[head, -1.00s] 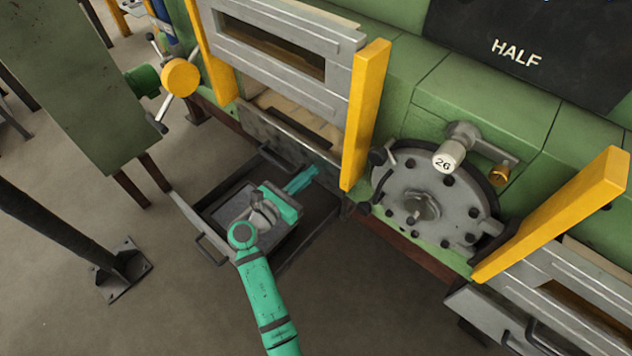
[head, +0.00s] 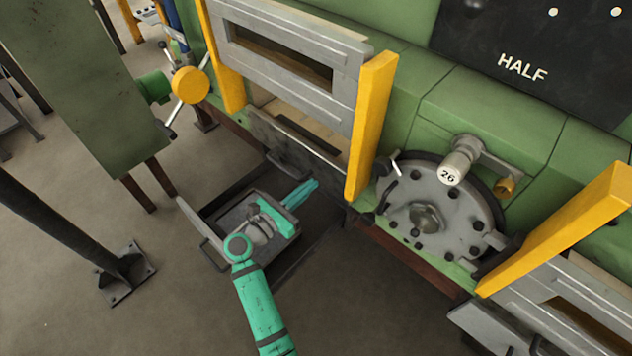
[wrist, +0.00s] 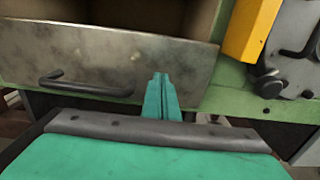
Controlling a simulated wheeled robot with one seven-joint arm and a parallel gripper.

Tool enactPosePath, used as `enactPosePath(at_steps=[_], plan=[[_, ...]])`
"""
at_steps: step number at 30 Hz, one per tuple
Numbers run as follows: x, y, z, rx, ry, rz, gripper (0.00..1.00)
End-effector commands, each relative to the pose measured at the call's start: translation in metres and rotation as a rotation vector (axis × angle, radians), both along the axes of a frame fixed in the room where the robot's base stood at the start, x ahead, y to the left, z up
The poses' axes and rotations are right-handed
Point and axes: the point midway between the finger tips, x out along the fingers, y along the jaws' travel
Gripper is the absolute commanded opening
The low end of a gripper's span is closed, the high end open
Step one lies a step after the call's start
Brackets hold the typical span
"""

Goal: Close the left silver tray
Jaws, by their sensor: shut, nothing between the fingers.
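In the head view a silver tray front (head: 290,140) with a black handle (head: 287,163) sits under the left opening of the furnace. It also shows in the wrist view (wrist: 105,58). It looks close to the green body.
Yellow posts (head: 370,125) flank the left opening. A round grey hatch (head: 435,205) is to the right. A second tray (head: 485,330) juts out at lower right. A dark post (head: 75,240) stands at left. Bare floor (head: 170,310) lies in front.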

Motion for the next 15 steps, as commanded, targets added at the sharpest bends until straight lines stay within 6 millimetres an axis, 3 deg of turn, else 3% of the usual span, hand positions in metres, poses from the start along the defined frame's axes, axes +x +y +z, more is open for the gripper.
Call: enactPosePath(at_steps=[6,15], plan=[[-0.034,0.036,-0.001,-0.001,0.002,0.006,0.00],[-0.064,0.064,-0.001,-0.001,0.002,0.002,0.00]])
